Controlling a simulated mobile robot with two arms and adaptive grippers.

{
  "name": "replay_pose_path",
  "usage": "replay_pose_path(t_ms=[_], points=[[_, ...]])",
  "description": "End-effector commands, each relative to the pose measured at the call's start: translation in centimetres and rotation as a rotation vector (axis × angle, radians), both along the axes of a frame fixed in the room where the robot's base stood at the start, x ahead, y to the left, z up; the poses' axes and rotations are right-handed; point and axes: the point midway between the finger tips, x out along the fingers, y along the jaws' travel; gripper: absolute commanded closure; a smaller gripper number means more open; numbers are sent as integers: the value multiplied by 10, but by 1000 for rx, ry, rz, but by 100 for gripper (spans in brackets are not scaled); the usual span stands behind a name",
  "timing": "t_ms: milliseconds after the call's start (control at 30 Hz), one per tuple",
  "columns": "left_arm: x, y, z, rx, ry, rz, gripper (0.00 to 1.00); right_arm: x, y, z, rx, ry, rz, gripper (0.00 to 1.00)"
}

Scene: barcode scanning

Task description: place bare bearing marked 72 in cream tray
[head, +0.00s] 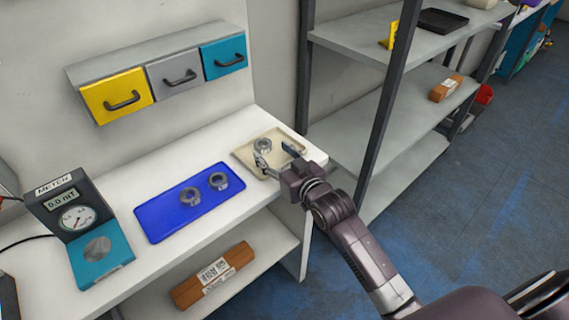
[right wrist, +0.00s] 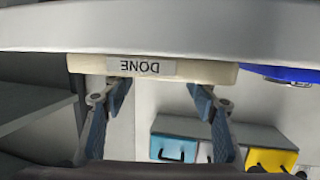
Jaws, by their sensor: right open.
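The cream tray (head: 243,155) sits at the right end of the white bench. One metal bearing (head: 263,145) shows at the tray, partly beside my right gripper's finger. My right gripper (head: 277,153) is open over the tray's right side, its fingers apart and nothing held between them. In the right wrist view the gripper (right wrist: 158,92) is also open, and the tray's edge (right wrist: 215,73) carries an upside-down "DONE" label. Two more bearings, one left (head: 190,196) and one right (head: 218,181), lie on the blue tray (head: 165,220). No number is readable on any bearing. My left gripper is out of view.
A magnetic-field meter (head: 78,218) with a teal base plate stands at the bench's left. Yellow (head: 117,101), grey and teal drawers hang on the wall above. A brown box (head: 212,275) lies on the lower shelf. A grey shelving rack (head: 375,130) stands close to the right.

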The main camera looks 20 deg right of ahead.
Motion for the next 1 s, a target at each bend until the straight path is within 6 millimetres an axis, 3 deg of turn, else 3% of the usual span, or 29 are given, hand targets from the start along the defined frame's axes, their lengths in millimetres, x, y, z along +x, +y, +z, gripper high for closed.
replay_pose_path(t_ms=[200, 400, 1000], points=[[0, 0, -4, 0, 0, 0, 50, -41, -6, 7, 0, 1, 0, 47], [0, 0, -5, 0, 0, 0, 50, -61, -10, 12, -1, 1, 0, 47], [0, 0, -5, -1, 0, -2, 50, -66, -10, 14, 0, 0, 0, 47]])
